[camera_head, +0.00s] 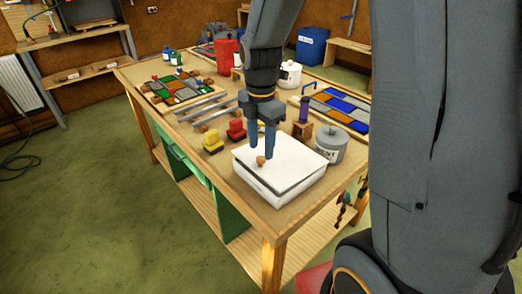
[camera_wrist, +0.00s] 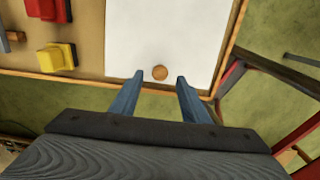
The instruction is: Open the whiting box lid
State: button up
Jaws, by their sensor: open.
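The whiting box (camera_head: 280,193) is a low white box near the front corner of the workbench. Its flat white lid (camera_head: 292,160) lies on top and looks shut, and it also shows in the wrist view (camera_wrist: 168,30). A round brown wooden knob (camera_head: 261,161) stands near the lid's edge. My gripper (camera_head: 268,152) points down over the lid with its blue fingers apart. In the wrist view the knob (camera_wrist: 160,72) lies just beyond the fingertips, between their lines, with nothing held. Whether the fingertips are level with the knob is hard to tell.
Yellow and red blocks (camera_head: 213,143) stand left of the box. A grey lidded pot labelled with partly hidden letters (camera_head: 331,146) stands close at its right. Leaded glass panels (camera_head: 340,108) lie behind. The workbench edge (camera_head: 222,196) runs close to the box's front.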

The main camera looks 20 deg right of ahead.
aim_at(261, 158)
jog(key=shift+f+p, duration=0.35)
jog(key=shift+f, duration=1.4)
jog(key=shift+c, duration=0.4)
grip_shut()
